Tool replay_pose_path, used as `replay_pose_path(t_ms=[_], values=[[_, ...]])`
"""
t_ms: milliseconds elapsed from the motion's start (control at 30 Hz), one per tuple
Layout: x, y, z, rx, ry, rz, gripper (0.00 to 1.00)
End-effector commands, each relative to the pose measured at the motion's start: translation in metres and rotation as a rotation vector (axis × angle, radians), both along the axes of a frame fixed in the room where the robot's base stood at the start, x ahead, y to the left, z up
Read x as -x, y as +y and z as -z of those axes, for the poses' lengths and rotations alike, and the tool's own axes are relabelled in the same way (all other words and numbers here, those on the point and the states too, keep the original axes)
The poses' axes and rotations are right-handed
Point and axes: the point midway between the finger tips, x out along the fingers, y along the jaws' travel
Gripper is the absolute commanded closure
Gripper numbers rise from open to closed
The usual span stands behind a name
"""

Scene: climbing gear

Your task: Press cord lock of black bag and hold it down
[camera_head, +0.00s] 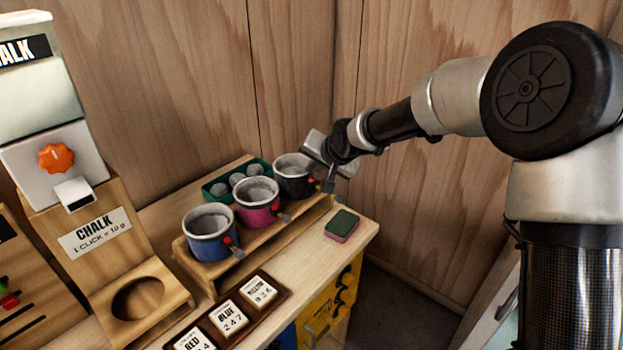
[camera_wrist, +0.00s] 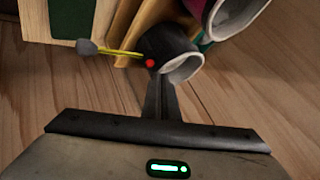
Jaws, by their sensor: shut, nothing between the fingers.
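The black bag (camera_head: 292,186) is an open cup-shaped chalk bag with a pale rim, at the right end of the wooden rack. Its cord lock has a red button (camera_head: 311,181) on the right side. In the wrist view the black bag (camera_wrist: 168,42) shows the red button (camera_wrist: 150,63) and a yellow cord with a grey end. My gripper (camera_head: 329,186) is shut and empty, pointing down just right of the cord lock. In the wrist view my gripper's fingertips (camera_wrist: 158,84) are close below the red button; I cannot tell whether they touch the lock or bag.
A pink bag (camera_head: 258,212) and a blue bag (camera_head: 210,245) stand left of the black one. A green tray (camera_head: 218,190) with chalk balls is behind. A green-and-pink sponge (camera_head: 342,226) lies in front on the table. A wooden wall is close behind my gripper.

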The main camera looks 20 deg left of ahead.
Motion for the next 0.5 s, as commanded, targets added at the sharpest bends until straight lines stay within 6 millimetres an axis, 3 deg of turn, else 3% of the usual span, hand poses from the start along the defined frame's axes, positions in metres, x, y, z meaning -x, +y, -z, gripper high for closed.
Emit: replay_pose_path(t_ms=[500], values=[[0.0002, 0.0000, 0.0087, 0.000, 0.002, 0.001, 1.00]])
